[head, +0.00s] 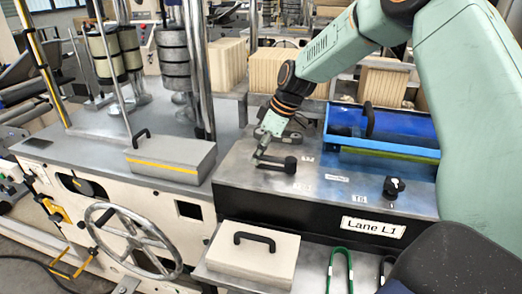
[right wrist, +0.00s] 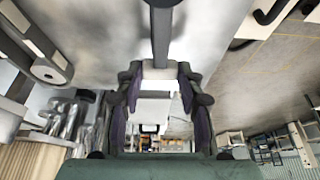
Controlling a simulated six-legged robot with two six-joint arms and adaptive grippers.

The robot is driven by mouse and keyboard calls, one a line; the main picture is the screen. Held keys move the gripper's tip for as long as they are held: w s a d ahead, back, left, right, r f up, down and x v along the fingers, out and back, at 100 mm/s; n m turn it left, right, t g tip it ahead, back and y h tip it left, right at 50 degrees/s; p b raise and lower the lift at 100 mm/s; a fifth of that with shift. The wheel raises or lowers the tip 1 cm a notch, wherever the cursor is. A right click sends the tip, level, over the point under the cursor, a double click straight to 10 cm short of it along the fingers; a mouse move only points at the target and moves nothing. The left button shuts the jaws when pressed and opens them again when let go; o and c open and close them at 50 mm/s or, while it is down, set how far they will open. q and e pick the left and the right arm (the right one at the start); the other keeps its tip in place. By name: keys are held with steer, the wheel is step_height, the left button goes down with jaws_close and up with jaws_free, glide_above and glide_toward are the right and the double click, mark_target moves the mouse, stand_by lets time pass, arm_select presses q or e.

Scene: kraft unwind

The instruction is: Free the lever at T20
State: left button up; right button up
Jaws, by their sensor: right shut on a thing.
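A dark lever (head: 276,162) with a thick round end lies low over the grey metal top of the Lane L1 cabinet (head: 240,163). My right gripper (head: 261,150) reaches down from above and is shut on the lever near its left end. In the right wrist view, the dark bar of the lever (right wrist: 161,40) runs from the top edge down between the two fingers of my right gripper (right wrist: 155,85). My left gripper is not in view.
A blue tray (head: 340,145) with a black handle stands at the back right of the cabinet. A black knob (head: 393,187) sits at the right. Handled boxes stand left (head: 170,180) and in front (head: 230,262). A handwheel (head: 131,240) is at lower left.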

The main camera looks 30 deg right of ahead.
steer(key=shift+s, duration=0.1)
jaws_close()
steer(key=shift+s+a+n+g+y+b, duration=0.2)
steer(key=shift+s+a+n+b, duration=0.15)
steer(key=shift+n, duration=0.3)
steer(key=shift+s+a+n+g+y+b, duration=0.2)
steer(key=shift+a+n+b, duration=0.1)
steer(key=shift+n, duration=0.35)
steer(key=s+n, duration=0.1)
steer(key=s+a+n+g, duration=0.1)
steer(key=n, duration=0.1)
steer(key=shift+s+n+y, duration=0.15)
steer(key=shift+n+y, duration=0.15)
steer(key=shift+s+a+r+n+g, duration=0.1)
steer(key=shift+s+a+n+g, duration=0.1)
steer(key=shift+s+n+g, duration=0.6)
steer(key=s+n, duration=0.1)
steer(key=n, duration=0.1)
steer(key=shift+s+n, duration=0.2)
steer(key=shift+n, duration=0.2)
steer(key=shift+s+d+r+n+g+p, duration=0.2)
steer(key=shift+s+n+g, duration=0.3)
steer(key=shift+n, duration=0.35)
steer(key=shift+s+d+f+n+g+p, duration=0.1)
steer(key=shift+s+n+g+p, duration=0.2)
steer(key=shift+s+n, duration=0.45)
steer(key=shift+w, duration=0.1)
